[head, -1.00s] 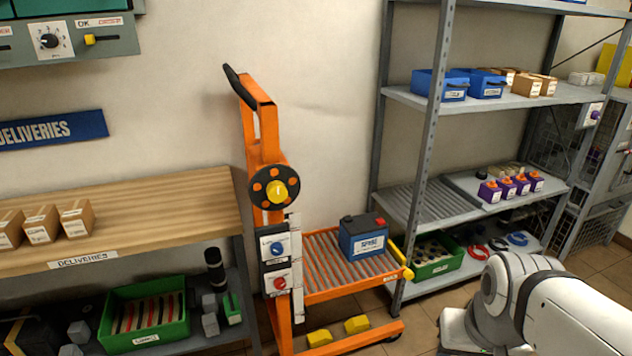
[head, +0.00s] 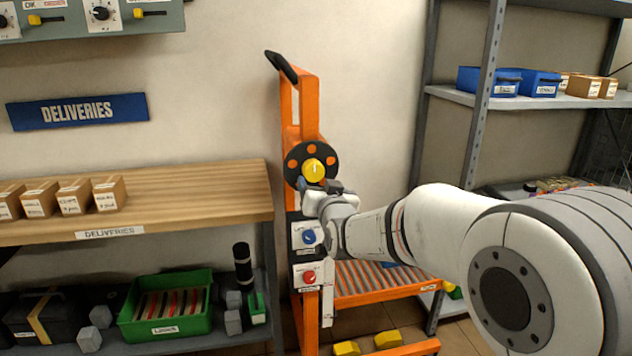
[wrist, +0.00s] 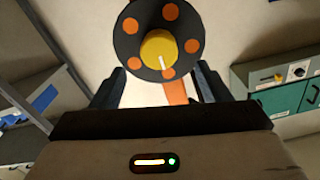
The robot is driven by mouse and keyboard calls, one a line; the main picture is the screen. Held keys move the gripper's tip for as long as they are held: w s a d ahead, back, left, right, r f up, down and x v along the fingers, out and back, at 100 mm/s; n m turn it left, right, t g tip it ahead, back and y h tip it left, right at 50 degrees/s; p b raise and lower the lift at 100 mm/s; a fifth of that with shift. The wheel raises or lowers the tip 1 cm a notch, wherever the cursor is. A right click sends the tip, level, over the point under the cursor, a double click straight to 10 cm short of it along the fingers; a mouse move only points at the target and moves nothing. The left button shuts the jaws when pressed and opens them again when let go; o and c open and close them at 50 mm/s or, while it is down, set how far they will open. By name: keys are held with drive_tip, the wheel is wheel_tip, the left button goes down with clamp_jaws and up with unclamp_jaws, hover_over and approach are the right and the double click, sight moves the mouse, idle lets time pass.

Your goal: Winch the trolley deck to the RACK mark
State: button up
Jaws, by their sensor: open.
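The orange trolley (head: 306,110) stands against the wall. Its winch wheel is a black disc (head: 325,153) with orange spots and a yellow hub knob (head: 313,170) bearing a white line; the disc also shows in the wrist view (wrist: 128,43). My gripper (head: 322,186) is open just in front of the wheel's lower part. In the wrist view its fingers (wrist: 160,82) stand apart on either side of the wheel's lower edge, and nothing is held. The slatted deck (head: 375,290) sits low, partly behind my arm. I cannot make out the RACK mark.
Below the wheel are a blue knob (head: 309,237) and a red knob (head: 309,277). The deliveries bench (head: 200,190) is on the left, with cartons and a green bin (head: 195,335). A grey shelf rack (head: 480,120) stands right. Yellow blocks (head: 388,339) lie under the deck.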

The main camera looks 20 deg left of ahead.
sight(314, 174)
drive_tip(key=x, duration=0.7)
drive_tip(key=shift+w+p, duration=0.1)
drive_tip(key=shift+p, duration=0.2)
drive_tip(key=c, duration=1)
drive_tip(key=shift+b, duration=0.4)
